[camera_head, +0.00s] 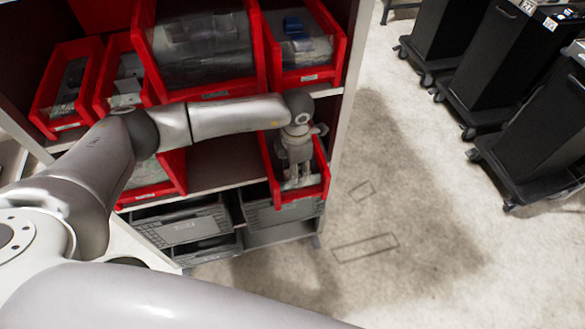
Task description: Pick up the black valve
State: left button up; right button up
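My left gripper (297,181) points down into a red bin (316,192) at the right end of the shelf's lower row of red bins. Its fingers are inside the bin, below its front rim. They are too small to tell whether they are open or shut, or whether they touch anything. Small pale shapes show around the fingertips. I cannot make out a black valve there; the gripper hides much of the bin's contents. My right gripper is not in view.
Other red bins with mixed parts, including a large one (207,94) and one with a dark blue item (293,25), fill the upper shelf. Grey crates (188,233) stand below. Black wheeled carts (493,55) stand at right. The floor (400,215) between is clear.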

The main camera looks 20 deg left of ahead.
pick_arm(q)
jog(key=shift+w+a+f, duration=0.1)
jog(key=shift+w+f, duration=0.2)
jog(key=shift+f, duration=0.1)
jog(key=shift+s+r, duration=0.2)
jog(key=shift+s, duration=0.1)
jog(key=shift+c, duration=1.4)
jog(key=shift+d, duration=0.2)
jog(key=shift+c, duration=1.1)
jog(key=shift+a, duration=0.1)
jog(key=c, duration=0.3)
jog(key=shift+c, duration=0.2)
